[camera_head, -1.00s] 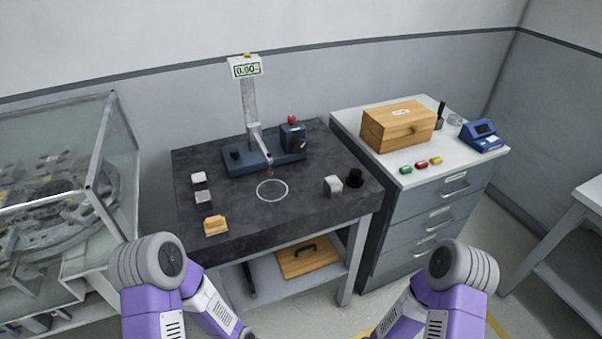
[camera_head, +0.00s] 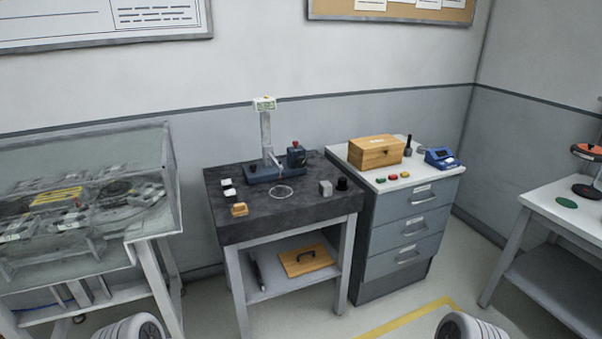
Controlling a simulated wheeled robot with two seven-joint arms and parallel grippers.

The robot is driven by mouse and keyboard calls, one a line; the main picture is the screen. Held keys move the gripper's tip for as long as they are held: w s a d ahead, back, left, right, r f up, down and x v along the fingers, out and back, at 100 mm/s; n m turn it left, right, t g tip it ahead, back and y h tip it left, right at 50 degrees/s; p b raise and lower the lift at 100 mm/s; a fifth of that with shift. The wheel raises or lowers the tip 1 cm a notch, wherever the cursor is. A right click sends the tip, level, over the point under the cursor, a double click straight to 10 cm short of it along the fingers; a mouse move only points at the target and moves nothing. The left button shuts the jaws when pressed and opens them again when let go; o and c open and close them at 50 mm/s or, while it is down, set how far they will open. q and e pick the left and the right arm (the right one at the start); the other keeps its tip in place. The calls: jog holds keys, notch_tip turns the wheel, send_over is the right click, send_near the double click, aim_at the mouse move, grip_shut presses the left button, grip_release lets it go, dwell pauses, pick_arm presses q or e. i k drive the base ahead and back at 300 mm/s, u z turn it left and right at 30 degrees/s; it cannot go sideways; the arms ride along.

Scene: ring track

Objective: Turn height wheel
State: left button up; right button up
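A measuring stand (camera_head: 266,138) with a small display on top of its upright column stands on the dark stone table (camera_head: 315,205). Its blue base (camera_head: 262,174) carries a dark knob on the left and a blue block (camera_head: 296,156) with a red top on the right. Which part is the height wheel is too small to tell. Only the rounded tops of my two arms show at the bottom edge. Neither of my grippers is in view.
A wooden box (camera_head: 376,152), several small coloured pieces and a blue device (camera_head: 441,158) stand on the drawer cabinet (camera_head: 405,215). A glass-covered case (camera_head: 85,205) is at left, a white table (camera_head: 562,218) at right. Small blocks lie on the stone table. Floor is clear in front.

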aim_at(300, 162)
jog(key=u, duration=0.55)
jog(key=i, duration=0.65)
jog(key=u, duration=0.4)
